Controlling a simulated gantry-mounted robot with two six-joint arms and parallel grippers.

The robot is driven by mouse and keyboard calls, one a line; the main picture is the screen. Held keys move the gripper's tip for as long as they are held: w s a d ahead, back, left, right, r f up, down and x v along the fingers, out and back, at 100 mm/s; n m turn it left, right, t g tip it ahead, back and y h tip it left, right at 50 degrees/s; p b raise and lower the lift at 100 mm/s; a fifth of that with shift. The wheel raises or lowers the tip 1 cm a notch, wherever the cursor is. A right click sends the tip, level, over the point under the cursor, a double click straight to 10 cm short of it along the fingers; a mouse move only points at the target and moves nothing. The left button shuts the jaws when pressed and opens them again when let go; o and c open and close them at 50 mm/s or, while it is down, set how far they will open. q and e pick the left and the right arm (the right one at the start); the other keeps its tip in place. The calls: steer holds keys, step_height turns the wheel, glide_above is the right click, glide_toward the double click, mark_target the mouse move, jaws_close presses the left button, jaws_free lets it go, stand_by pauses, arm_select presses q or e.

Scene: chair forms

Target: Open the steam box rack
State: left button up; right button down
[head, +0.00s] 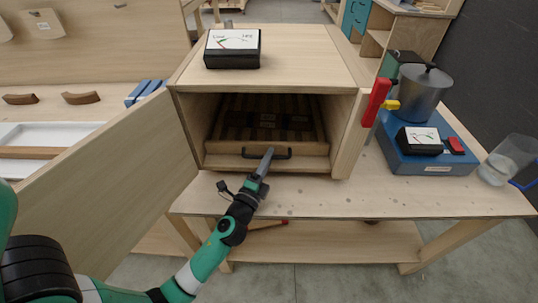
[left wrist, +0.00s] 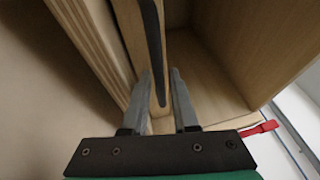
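The steam box (head: 262,60) is a light wooden box on the workbench, its door (head: 100,180) swung open to the left. Inside sits the wooden rack (head: 262,118), with slats and a low front board carrying a black handle (head: 282,153). My left gripper (head: 266,160) is at the middle of this handle. In the left wrist view the dark handle (left wrist: 156,50) lies between the two fingers of my left gripper (left wrist: 161,80). The fingers stand apart, and I see no firm clamping on the handle. My right gripper is not in view.
A black gauge box (head: 232,49) stands on the steam box. To the right are a red latch handle (head: 376,101), a metal pot (head: 421,92) on a blue base (head: 428,157) and a clear jar (head: 507,161). The bench top (head: 330,196) before the box is mostly bare.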

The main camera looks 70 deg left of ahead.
arm_select(q)
steer(key=shift+w+a, duration=0.2)
steer(key=shift+c, duration=0.3)
jaws_close()
stand_by(1.1)
